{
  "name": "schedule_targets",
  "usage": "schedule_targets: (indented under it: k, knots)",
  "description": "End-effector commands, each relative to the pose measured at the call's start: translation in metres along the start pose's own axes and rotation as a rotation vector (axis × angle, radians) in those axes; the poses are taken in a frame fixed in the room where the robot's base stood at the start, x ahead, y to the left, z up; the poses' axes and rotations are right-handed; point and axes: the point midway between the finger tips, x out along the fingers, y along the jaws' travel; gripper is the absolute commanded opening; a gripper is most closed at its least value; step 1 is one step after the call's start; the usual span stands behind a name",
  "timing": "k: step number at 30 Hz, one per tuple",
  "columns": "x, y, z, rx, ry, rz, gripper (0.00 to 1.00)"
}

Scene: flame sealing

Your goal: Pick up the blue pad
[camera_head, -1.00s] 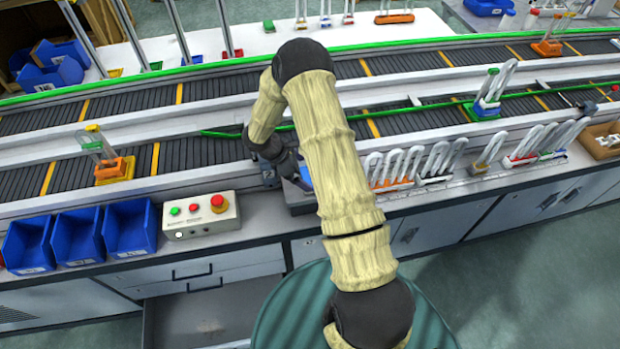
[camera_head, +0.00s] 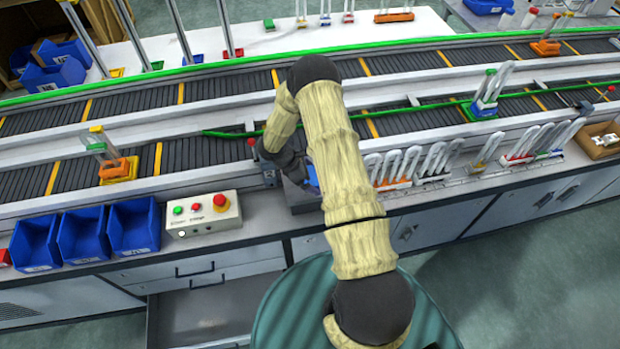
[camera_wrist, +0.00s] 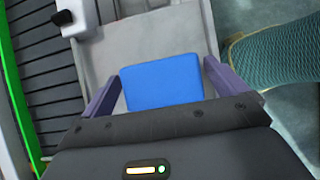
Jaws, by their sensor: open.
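The blue pad (camera_wrist: 162,82) is a flat, rounded rectangle on a grey surface in the wrist view. My gripper (camera_wrist: 160,84) is open, with one purple-grey finger on the left side of the pad and the other on its right. In the head view only a small part of the blue pad (camera_head: 312,176) shows beside my arm, which hides the rest.
A control box (camera_head: 203,213) with buttons and blue bins (camera_head: 83,233) stand left on the counter. Racks of white loops (camera_head: 402,165) stand right. The conveyor (camera_head: 215,152) runs behind, carrying an orange-based carrier (camera_head: 117,168). A green rail (camera_wrist: 14,85) shows left in the wrist view.

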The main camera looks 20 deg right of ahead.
Motion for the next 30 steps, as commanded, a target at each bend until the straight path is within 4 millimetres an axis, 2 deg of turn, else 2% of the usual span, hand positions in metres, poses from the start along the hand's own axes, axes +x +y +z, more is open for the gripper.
schedule_targets:
  k: [4, 9, 10, 22, 30]
  knots:
    - [0.000, 0.000, 0.000, 0.000, 0.000, 0.000, 0.97]
    - [0.000, 0.000, 0.000, 0.000, 0.000, 0.000, 0.64]
    - [0.000, 0.000, 0.000, 0.000, 0.000, 0.000, 0.63]
    - [-0.006, 0.001, 0.004, 0.000, -0.001, 0.002, 0.62]
    - [-0.034, 0.001, 0.022, 0.002, -0.001, 0.004, 0.62]
